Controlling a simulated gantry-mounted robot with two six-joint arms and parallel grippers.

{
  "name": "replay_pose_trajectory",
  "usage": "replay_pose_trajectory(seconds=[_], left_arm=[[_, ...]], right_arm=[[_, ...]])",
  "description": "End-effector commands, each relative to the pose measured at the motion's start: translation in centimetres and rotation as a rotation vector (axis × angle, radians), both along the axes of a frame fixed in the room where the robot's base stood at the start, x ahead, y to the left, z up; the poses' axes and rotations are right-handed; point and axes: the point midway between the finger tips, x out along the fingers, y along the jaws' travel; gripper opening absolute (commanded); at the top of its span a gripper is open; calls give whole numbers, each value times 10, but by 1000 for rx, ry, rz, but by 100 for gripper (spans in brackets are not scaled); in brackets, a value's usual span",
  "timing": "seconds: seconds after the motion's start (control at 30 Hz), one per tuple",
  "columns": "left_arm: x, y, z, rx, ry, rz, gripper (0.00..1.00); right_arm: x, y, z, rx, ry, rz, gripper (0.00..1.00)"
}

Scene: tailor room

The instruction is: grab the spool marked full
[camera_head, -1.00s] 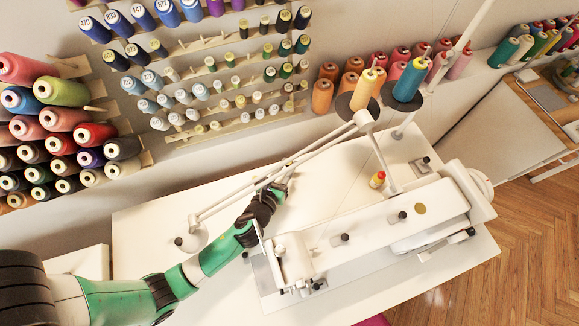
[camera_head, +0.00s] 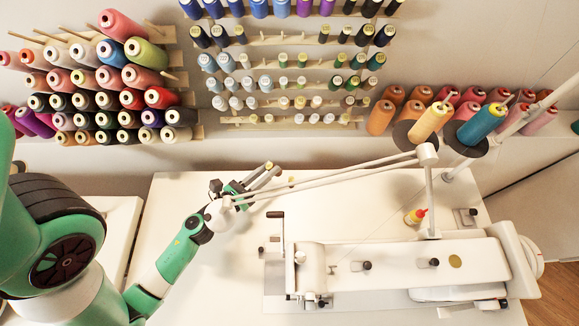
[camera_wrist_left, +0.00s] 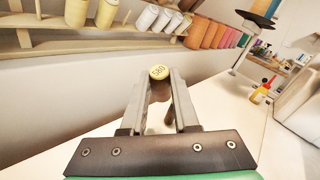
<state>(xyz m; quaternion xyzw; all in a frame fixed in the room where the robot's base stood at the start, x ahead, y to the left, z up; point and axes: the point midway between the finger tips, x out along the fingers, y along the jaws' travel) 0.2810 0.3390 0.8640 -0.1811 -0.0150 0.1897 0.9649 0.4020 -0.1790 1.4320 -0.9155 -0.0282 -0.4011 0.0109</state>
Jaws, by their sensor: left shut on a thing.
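A small spool with a pale yellow top (camera_wrist_left: 159,72) sits between the fingertips of my left gripper (camera_wrist_left: 162,82) in the left wrist view. Its top bears a printed mark that looks like 580; I cannot read the word "full" on it. The spool's dark body is partly hidden between the fingers. The gripper is shut on it. In the head view my left gripper (camera_head: 264,177) is over the back of the white table, with the small pale top (camera_head: 268,165) at its tips. My right gripper is not in view.
Pegged racks of small spools (camera_head: 290,82) and large cones (camera_head: 110,85) line the wall. A white sewing machine (camera_head: 400,266) stands on the table (camera_head: 180,190). Thin thread-stand rods (camera_head: 330,182) pass close to the gripper. A small yellow bottle (camera_head: 415,216) stands behind the machine.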

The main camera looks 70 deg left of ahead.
Motion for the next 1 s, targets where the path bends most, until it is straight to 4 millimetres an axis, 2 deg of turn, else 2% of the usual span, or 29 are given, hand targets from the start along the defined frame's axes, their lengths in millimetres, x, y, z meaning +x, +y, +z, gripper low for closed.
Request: replay_pose_trajectory(seconds=[0.03,0.23,0.27,0.3,0.5,0.7,1.0], left_arm=[[-10,6,3,-4,2,15,0],[-35,15,2,-3,1,14,0],[-39,16,7,2,13,13,0],[-44,18,19,27,71,12,0],[-66,26,24,123,313,5,0],[-78,30,22,175,444,0,0],[-80,31,20,183,466,-1,0]], right_arm=[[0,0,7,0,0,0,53],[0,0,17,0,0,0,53],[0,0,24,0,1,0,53],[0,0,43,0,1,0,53],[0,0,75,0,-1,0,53],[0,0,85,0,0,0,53],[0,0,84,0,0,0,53]])
